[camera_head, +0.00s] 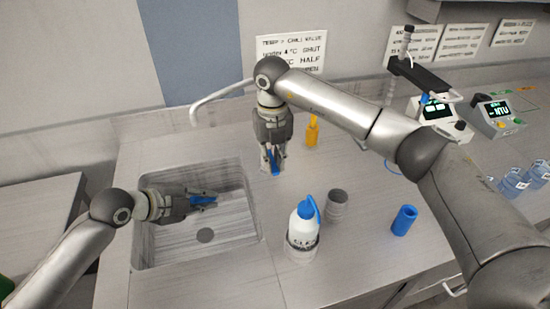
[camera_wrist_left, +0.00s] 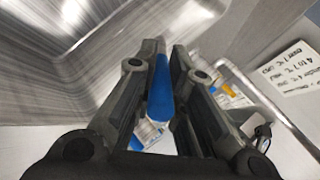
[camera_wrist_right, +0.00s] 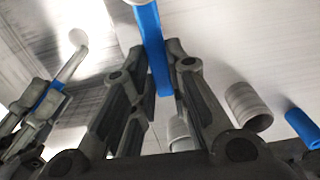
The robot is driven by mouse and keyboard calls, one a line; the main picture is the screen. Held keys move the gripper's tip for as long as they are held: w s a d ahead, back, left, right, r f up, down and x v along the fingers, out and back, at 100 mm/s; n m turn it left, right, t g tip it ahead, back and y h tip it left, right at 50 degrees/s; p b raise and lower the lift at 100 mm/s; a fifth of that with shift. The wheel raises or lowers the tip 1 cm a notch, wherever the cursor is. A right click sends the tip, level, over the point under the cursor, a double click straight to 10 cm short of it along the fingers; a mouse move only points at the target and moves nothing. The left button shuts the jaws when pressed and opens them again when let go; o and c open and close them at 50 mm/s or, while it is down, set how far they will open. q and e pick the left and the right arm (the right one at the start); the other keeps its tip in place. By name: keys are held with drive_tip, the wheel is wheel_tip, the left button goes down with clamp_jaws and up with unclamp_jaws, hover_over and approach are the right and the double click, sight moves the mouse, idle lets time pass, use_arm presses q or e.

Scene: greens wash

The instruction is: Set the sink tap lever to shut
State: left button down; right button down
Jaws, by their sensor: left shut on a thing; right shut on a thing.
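My right gripper (camera_head: 273,170) points down beside the sink's right rim, shut on a blue bar (camera_wrist_right: 152,50). This bar looks like the tap lever, with a pale part at its far end, but the gripper hides its mount. The pale tap spout (camera_head: 222,97) curves along the wall behind my right wrist; the tap's base is hidden. My left gripper (camera_head: 208,199) is over the sink basin, shut on a blue-handled thing (camera_wrist_left: 160,90). It also shows in the right wrist view (camera_wrist_right: 48,100), with a thin pale rod seeming to extend from it.
The sink (camera_head: 165,250) has a round drain (camera_head: 205,235). On the counter to its right stand a white bottle with a blue cap (camera_head: 302,232), a grey cup (camera_head: 337,205), a blue cylinder (camera_head: 404,220) and a yellow bottle (camera_head: 312,131). Instruments (camera_head: 497,115) stand further right.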

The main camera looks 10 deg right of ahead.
sight(273, 164)
drive_tip(key=c, duration=1.4)
unclamp_jaws()
wheel_tip(273, 164, up, 12)
